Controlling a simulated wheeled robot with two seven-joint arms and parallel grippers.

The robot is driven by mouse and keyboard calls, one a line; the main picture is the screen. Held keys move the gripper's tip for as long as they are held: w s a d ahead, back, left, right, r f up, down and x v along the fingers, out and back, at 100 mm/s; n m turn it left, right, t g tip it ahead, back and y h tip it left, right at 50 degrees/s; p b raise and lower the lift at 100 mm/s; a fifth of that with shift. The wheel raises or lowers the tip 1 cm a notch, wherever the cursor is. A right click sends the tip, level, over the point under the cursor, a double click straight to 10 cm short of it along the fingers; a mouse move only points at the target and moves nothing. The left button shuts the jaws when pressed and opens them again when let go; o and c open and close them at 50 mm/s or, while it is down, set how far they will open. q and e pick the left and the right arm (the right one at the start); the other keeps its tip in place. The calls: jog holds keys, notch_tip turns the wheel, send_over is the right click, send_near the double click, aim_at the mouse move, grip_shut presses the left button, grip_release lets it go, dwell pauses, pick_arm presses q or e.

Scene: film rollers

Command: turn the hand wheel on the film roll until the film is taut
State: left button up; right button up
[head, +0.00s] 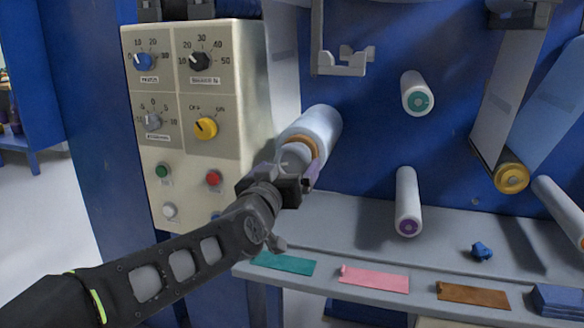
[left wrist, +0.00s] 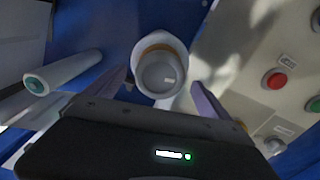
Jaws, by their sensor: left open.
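The film roll (head: 322,122) is a pale, whitish cylinder sticking out from the blue machine wall, with an orange-brown ring near its front end. The hand wheel (left wrist: 160,72) is a grey round knob at the roll's front end, seen face-on in the left wrist view. My left gripper (left wrist: 162,92) is open, with one purple-grey finger on each side of the wheel; I cannot tell whether they touch it. In the head view the left gripper (head: 298,180) hides part of the wheel. My right gripper is not in view.
A control panel (head: 180,185) with knobs and buttons stands just left of the roll. White rollers (head: 408,190) project from the wall at right. Below, a grey shelf (head: 350,235) holds teal, pink and brown strips (head: 374,280) and a small blue object (head: 481,252).

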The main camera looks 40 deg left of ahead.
aim_at(291, 165)
pick_arm(q)
jog(key=shift+x, duration=1.6)
jog(key=shift+c, duration=0.4)
jog(key=c, duration=1.3)
jog(key=shift+n+b, duration=0.35)
jog(key=shift+n, duration=0.05)
